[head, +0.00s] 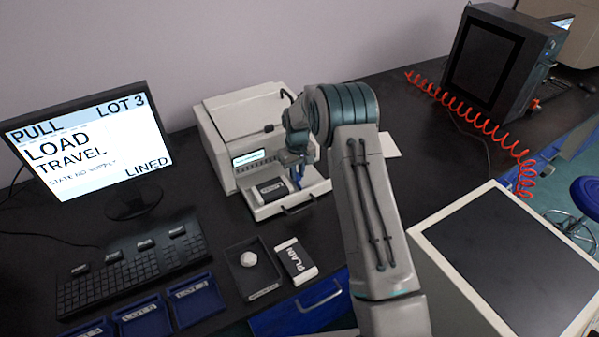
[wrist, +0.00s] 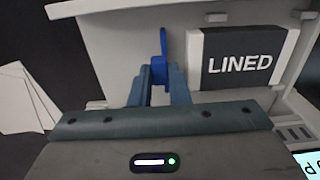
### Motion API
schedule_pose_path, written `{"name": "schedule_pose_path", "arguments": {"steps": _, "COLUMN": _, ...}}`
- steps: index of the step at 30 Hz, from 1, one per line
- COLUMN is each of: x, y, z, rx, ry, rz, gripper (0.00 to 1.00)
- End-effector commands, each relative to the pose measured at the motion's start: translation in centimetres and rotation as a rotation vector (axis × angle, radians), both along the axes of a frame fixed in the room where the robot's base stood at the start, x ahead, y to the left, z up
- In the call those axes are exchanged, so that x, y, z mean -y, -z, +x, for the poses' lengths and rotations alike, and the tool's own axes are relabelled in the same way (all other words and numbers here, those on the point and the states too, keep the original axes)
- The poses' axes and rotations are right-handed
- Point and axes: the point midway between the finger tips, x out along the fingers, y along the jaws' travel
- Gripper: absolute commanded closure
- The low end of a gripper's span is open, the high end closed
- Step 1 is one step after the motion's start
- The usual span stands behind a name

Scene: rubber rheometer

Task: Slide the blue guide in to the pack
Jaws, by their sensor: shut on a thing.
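The blue guide (wrist: 163,44) stands upright on the pale tray (wrist: 110,45) in the wrist view. My gripper (wrist: 160,74) is shut on its lower part. The pack (wrist: 240,72), dark with white ends and marked LINED, lies in the tray to the right of the guide. A narrow gap shows between guide and pack. In the head view the pack (head: 270,190) lies in the pulled-out tray (head: 292,205) of the white machine (head: 222,130). My arm hides part of the tray there, and I cannot make out the guide.
A pack marked PLAIN (head: 296,262) and a black tray (head: 240,283) holding a small white lump lie in front. A monitor (head: 85,140) shows LOAD, TRAVEL and LINED. Blue bins (head: 195,300) and a keyboard (head: 130,267) are at left. Pale sheets (wrist: 22,100) lie beside the machine.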

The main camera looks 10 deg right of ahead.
Motion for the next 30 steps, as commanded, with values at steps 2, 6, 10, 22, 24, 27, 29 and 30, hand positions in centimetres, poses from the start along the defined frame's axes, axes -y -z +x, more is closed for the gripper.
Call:
{"name": "schedule_pose_path", "arguments": {"steps": 2, "x": 0.0, "y": 0.0, "z": 0.0, "rx": 0.000, "ry": 0.001, "rz": 0.000, "gripper": 0.81}}
{"name": "schedule_pose_path", "arguments": {"steps": 6, "x": -0.2, "y": 0.0, "z": 0.0, "rx": 0.000, "ry": -0.001, "rz": 0.000, "gripper": 0.62}}
{"name": "schedule_pose_path", "arguments": {"steps": 10, "x": -0.3, "y": 0.0, "z": 0.0, "rx": 0.000, "ry": -0.003, "rz": 0.000, "gripper": 0.62}}
{"name": "schedule_pose_path", "arguments": {"steps": 22, "x": -0.3, "y": -1.7, "z": 0.0, "rx": 0.001, "ry": -0.003, "rz": 0.000, "gripper": 0.62}}
{"name": "schedule_pose_path", "arguments": {"steps": 24, "x": -0.3, "y": -2.6, "z": 0.0, "rx": 0.001, "ry": -0.003, "rz": -0.001, "gripper": 0.62}}
{"name": "schedule_pose_path", "arguments": {"steps": 27, "x": -0.2, "y": -4.2, "z": 0.0, "rx": 0.002, "ry": -0.003, "rz": 0.000, "gripper": 0.62}}
{"name": "schedule_pose_path", "arguments": {"steps": 29, "x": -0.2, "y": -5.2, "z": 0.0, "rx": 0.001, "ry": -0.002, "rz": -0.001, "gripper": 0.62}}
{"name": "schedule_pose_path", "arguments": {"steps": 30, "x": -0.2, "y": -5.9, "z": 0.0, "rx": 0.002, "ry": -0.002, "rz": 0.000, "gripper": 0.62}}
